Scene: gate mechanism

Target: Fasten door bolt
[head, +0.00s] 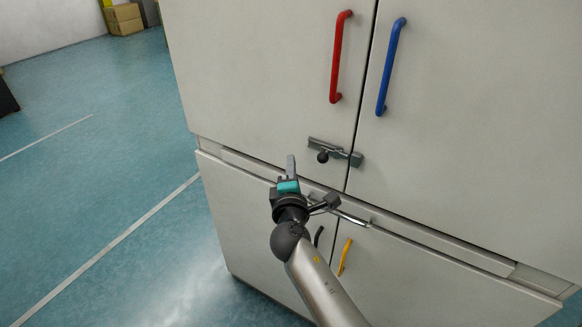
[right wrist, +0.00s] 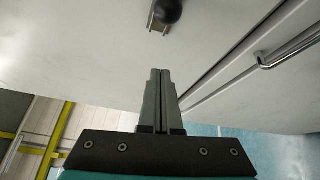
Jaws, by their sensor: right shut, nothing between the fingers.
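The door bolt (head: 344,154) is a grey metal bolt with a round black knob (head: 322,157), low on the left door by the gap between the doors. In the right wrist view the closed fingers (right wrist: 160,73) point up toward the knob (right wrist: 168,11), with a clear space between; the bolt is partly cut off by the top edge. My left gripper is not in view.
The left door has a red handle (head: 337,58), the right door a blue one (head: 390,66). Below the doors run a ledge and a metal bar handle (head: 350,218). Lower doors have a black and a yellow handle (head: 345,257). The floor at left is open.

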